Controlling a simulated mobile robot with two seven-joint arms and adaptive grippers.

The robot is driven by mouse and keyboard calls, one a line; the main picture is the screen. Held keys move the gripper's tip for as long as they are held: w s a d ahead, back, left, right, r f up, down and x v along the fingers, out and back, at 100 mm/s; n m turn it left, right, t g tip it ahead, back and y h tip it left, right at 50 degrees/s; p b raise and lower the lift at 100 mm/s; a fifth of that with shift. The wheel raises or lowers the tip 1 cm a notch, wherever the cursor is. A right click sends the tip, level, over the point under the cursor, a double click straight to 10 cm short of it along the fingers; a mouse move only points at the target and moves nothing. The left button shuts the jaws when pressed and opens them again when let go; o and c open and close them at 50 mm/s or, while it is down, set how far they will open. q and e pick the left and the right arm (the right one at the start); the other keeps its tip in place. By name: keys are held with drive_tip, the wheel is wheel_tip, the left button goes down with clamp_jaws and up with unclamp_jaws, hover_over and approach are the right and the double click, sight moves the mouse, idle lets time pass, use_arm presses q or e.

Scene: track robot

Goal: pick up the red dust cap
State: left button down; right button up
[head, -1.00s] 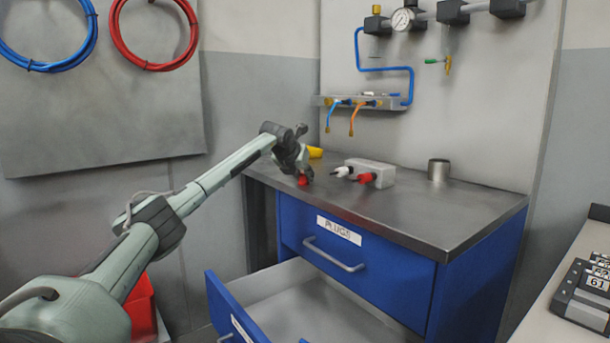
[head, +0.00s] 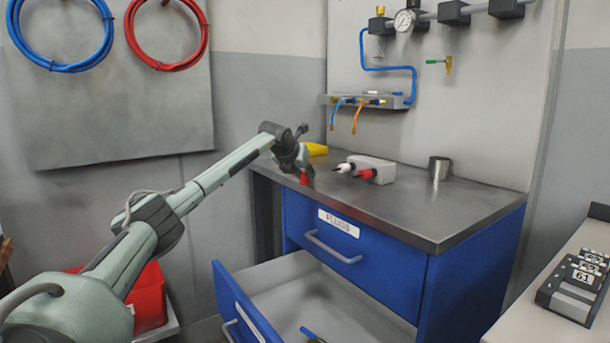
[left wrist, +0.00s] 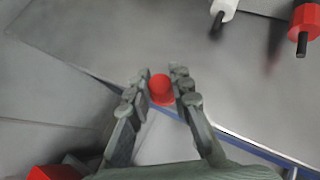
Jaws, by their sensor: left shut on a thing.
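The red dust cap (left wrist: 161,89) is a small red cylinder between the two fingers of my left gripper (left wrist: 160,92) in the left wrist view. The fingers touch it from both sides. In the head view the cap (head: 304,177) shows below the left gripper (head: 303,165), near the left front edge of the cabinet's metal top (head: 400,205). Whether the cap still touches the top is hard to tell. My right gripper is not in view.
A pale block (head: 372,168) with a white and a red plug, a yellow object (head: 317,149) and a metal cup (head: 439,168) stand on the top. The lower drawer (head: 240,305) is open below. A red bin (head: 150,297) is at lower left.

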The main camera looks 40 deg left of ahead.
use_arm(q)
drive_tip(key=c, duration=1.3)
unclamp_jaws()
drive_tip(key=v, duration=1.2)
drive_tip(key=shift+o, duration=0.2)
